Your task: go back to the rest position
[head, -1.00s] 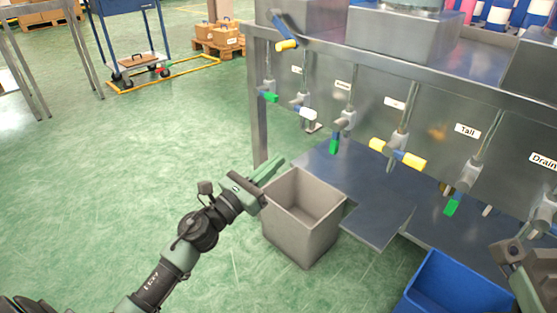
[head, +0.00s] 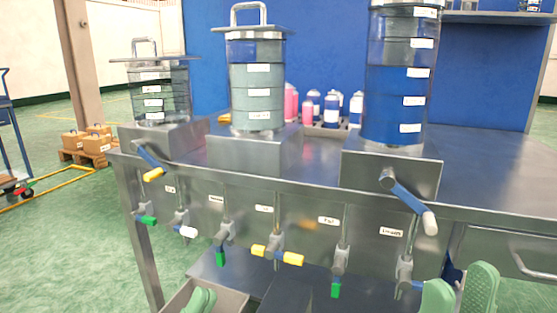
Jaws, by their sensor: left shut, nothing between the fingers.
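My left gripper (head: 201,299) shows only by its green fingers at the bottom edge of the head view, shut and empty, in front of the grey bin's opening. My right gripper (head: 459,286) is at the bottom right, its two green fingers spread apart with no object seen between them. It is in front of the steel bench's front panel, near the rightmost valve. Both arms are below the picture, so their poses are hidden.
A steel bench (head: 490,190) carries three layered cylinders, including a blue one (head: 395,100). Valves with coloured handles (head: 277,254) hang along its front. The grey bin (head: 236,295) stands below. Pink and blue cans (head: 331,108) stand behind. Green floor is open at left.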

